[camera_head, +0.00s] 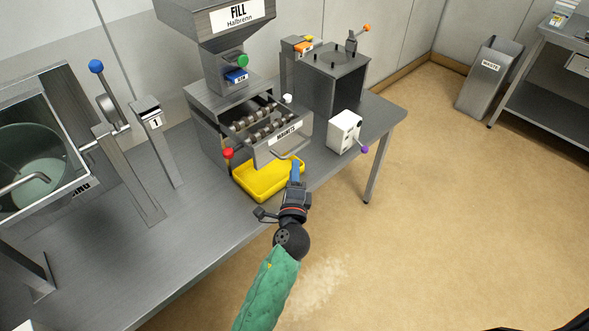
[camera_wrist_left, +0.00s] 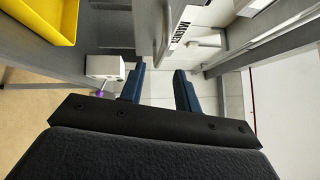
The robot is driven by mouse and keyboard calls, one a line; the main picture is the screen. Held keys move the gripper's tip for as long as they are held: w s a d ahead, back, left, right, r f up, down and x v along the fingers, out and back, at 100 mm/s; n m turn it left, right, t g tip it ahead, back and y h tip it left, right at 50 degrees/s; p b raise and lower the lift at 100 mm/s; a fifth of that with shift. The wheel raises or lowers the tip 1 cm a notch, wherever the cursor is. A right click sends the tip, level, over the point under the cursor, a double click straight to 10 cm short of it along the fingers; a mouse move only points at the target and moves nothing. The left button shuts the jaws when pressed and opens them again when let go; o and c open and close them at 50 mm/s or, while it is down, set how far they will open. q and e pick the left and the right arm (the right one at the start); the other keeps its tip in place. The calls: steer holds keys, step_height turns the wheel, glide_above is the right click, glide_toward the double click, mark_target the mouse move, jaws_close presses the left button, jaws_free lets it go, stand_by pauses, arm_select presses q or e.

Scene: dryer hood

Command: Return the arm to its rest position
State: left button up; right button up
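My left arm, in a green sleeve, comes in from the bottom of the head view. Its left gripper (camera_head: 296,170) is at the front of the magnet drawer, close to the drawer's handle and beside the yellow tray. In the left wrist view the two blue fingers (camera_wrist_left: 159,88) stand apart with nothing between them. The magnet drawer (camera_head: 283,141) is pulled out, with its rollers showing. Its labelled front also shows in the left wrist view (camera_wrist_left: 176,30). Whether the gripper touches the handle cannot be told. My right gripper is not in view.
The yellow tray (camera_head: 265,180) sits on the steel table (camera_head: 215,225) below the drawer. A white box with a purple knob (camera_head: 344,131) stands to the right. A lever post labelled 1 (camera_head: 155,130) is at left. The floor at right is open, with a waste bin (camera_head: 488,78) beyond.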

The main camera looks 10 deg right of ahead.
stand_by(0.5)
